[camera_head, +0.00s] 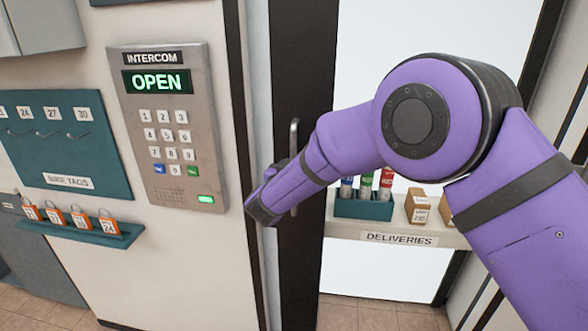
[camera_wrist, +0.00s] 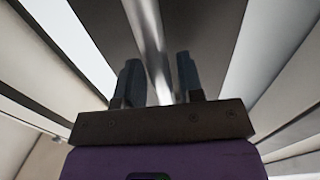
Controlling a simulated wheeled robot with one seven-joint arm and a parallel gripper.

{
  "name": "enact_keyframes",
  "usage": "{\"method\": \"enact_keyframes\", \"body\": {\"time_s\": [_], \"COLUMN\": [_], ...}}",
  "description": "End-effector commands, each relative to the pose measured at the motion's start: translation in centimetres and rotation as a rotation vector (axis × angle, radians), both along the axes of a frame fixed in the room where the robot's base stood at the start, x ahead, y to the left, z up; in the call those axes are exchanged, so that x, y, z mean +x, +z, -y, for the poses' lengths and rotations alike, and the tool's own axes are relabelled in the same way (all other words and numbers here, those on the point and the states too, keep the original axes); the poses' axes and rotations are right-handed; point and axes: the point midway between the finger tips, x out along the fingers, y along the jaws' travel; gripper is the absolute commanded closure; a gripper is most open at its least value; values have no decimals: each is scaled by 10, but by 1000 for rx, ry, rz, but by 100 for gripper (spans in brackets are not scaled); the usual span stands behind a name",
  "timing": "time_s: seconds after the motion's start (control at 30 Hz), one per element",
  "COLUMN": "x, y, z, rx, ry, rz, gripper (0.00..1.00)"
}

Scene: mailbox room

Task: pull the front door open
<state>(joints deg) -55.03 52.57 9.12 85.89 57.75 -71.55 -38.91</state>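The front door has a dark frame (camera_head: 305,60) and a bright pale panel, behind my arm in the head view. Its upright metal bar handle (camera_head: 294,133) is partly covered by my wrist. In the wrist view the handle (camera_wrist: 148,35) runs down between the two dark fingers of my gripper (camera_wrist: 158,68). The fingers are apart, with a gap showing on each side of the bar. I cannot tell how deep the bar sits between them. The door looks closed.
Left of the door, an intercom (camera_head: 169,125) on the wall reads OPEN with a green light. A deliveries shelf (camera_head: 398,238) with tubes and boxes is right of the handle.

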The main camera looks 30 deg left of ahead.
Motion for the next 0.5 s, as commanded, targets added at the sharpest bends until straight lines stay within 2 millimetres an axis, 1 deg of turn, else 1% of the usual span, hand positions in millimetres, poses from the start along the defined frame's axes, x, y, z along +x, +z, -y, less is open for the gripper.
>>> {"method": "enact_keyframes", "body": {"time_s": [0.33,0.43,0.5], "x": [-2,-10,-19], "y": [0,0,0], "z": [-1,0,1], "rx": [1,0,0], "ry": [2,2,3], "rz": [-1,0,-1], "gripper": [57,57,57]}}
